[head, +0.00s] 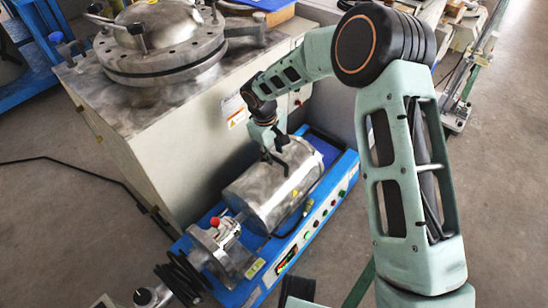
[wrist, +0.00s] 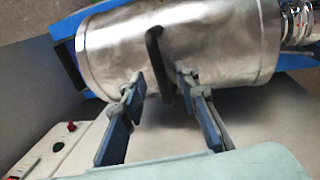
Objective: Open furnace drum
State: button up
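The furnace drum is a silver metal cylinder (head: 262,200) lying on a blue base (head: 318,208) in the head view. Its shell looks closed. In the wrist view the drum (wrist: 225,45) fills the upper part, with a dark curved handle (wrist: 154,62) on its side. My gripper (head: 277,153) is over the drum's upper side in the head view. In the wrist view my gripper (wrist: 160,80) is open, with one finger on each side of the handle's lower end. I see gaps between the fingers and the handle; contact with the drum cannot be told.
A large pale cabinet (head: 175,170) with a round metal lidded vessel (head: 160,40) on top stands directly behind the drum. Buttons line the base's front.

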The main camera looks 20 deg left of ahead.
jog(key=shift+w+f, duration=0.15)
jog(key=shift+f, duration=0.55)
grip_shut()
